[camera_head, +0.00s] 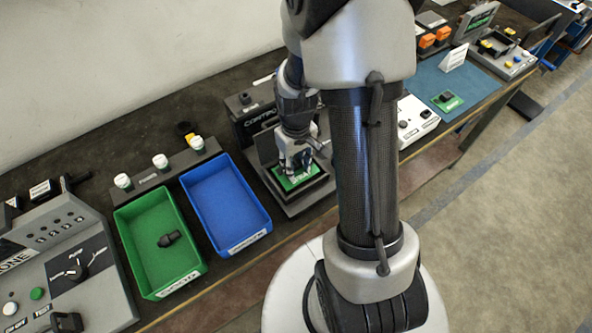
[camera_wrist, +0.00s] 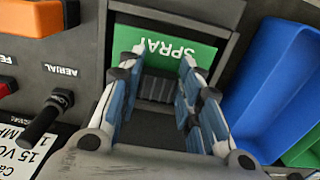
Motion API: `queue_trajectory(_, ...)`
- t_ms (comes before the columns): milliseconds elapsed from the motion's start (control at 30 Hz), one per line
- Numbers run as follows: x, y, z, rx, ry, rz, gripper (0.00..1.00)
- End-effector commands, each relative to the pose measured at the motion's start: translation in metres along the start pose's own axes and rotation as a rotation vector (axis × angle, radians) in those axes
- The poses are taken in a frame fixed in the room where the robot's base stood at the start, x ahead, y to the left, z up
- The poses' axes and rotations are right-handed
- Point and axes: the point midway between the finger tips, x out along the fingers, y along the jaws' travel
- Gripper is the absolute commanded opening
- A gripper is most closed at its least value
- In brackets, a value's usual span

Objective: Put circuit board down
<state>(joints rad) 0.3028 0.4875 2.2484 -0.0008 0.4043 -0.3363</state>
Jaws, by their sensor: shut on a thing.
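The green circuit board (camera_head: 283,184) is at the black fixture (camera_head: 303,205) in the middle of the bench. In the wrist view the board (camera_wrist: 150,38) shows upside-down lettering that reads "SPRAY" and sits within the dark frame. My gripper (camera_head: 294,172) points down over it. In the wrist view my gripper (camera_wrist: 162,68) is shut on a black block on the board, one finger on each side. The fingers hide part of the board, and I cannot tell whether it rests fully on the fixture.
A blue bin (camera_head: 225,205) and a green bin (camera_head: 160,240) holding a dark part stand left of the fixture. A white box (camera_head: 415,120) is to the right. Another green board (camera_head: 447,101) lies on a blue mat (camera_head: 430,80). An orange switch (camera_wrist: 32,17) is near the fixture.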

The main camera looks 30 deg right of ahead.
Motion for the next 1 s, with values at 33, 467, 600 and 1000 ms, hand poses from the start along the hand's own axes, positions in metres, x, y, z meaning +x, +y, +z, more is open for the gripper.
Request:
queue_trajectory(33, 0.011, 0.000, 0.001, 0.000, -0.004, -0.001, 0.07)
queue_trajectory(467, 0.031, 0.000, 0.000, 0.000, -0.001, 0.000, 0.07)
queue_trajectory(600, 0.034, 0.000, 0.000, 0.000, -0.001, 0.000, 0.34)
queue_trajectory(1000, 0.034, 0.000, 0.000, 0.000, -0.001, 0.000, 0.53)
